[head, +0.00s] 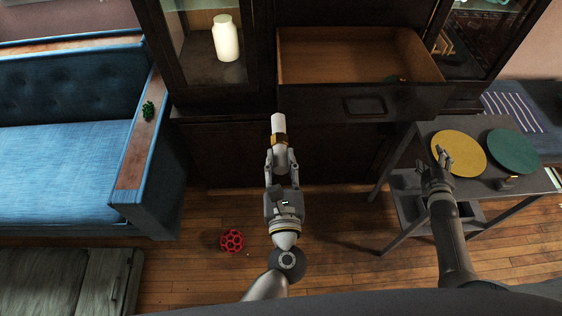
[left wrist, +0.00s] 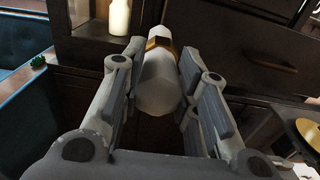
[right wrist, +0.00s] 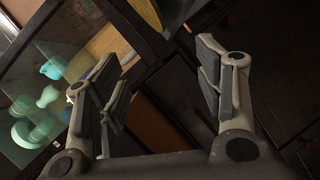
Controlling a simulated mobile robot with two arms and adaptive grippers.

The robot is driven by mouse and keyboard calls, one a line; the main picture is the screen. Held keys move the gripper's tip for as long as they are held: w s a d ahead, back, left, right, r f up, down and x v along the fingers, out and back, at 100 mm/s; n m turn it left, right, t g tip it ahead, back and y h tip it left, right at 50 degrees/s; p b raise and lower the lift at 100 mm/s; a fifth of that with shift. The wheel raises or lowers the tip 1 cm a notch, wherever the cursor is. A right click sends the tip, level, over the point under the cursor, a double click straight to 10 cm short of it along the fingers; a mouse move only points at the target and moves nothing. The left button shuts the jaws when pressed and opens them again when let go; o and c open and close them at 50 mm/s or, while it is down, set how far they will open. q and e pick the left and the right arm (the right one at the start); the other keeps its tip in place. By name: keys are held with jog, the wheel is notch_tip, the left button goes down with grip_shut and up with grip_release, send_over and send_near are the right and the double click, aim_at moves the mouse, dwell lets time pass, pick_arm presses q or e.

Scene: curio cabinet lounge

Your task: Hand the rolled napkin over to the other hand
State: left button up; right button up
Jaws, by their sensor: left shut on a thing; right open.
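The rolled napkin (head: 278,123) is white with a gold band. It points away from me in front of the dark cabinet, held in the air by my left gripper (head: 281,158). In the left wrist view the napkin (left wrist: 157,85) lies between the two fingers (left wrist: 155,92), its near end towards the palm and the gold band further out. My right gripper (head: 432,170) is well to the right, by the small grey table. It is open and empty; its spread fingers (right wrist: 160,85) show in the right wrist view with nothing between them.
An open wooden drawer (head: 345,58) juts out beyond the napkin. The grey side table (head: 527,183) carries a yellow disc (head: 467,148) and a green disc (head: 514,150). A blue sofa (head: 60,150) stands left. A red openwork ball (head: 232,241) lies on the floor.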

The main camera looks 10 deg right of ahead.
jog(key=s+a+f+m+g+y, duration=0.2)
jog(key=s+a+f+g, duration=0.1)
jog(key=s+a+f, duration=0.75)
jog(key=s+a+f+m+g+y, duration=0.1)
jog(key=s+a+f+g+y, duration=0.15)
jog(key=s+a+f, duration=0.7)
jog(key=s+a+f+m+g, duration=0.1)
jog(key=s+a+f+g, duration=0.1)
jog(key=s, duration=0.6)
jog(key=s+a+f+m+g+y, duration=0.1)
jog(key=s+a+f+g, duration=0.1)
jog(key=s+a+f, duration=0.2)
jog(key=s+a+f+g, duration=0.3)
jog(key=s+f, duration=0.3)
jog(key=s, duration=0.6)
jog(key=shift+s+a+f+m, duration=0.25)
jog(key=shift+a+f+m, duration=0.15)
jog(key=shift+a, duration=0.2)
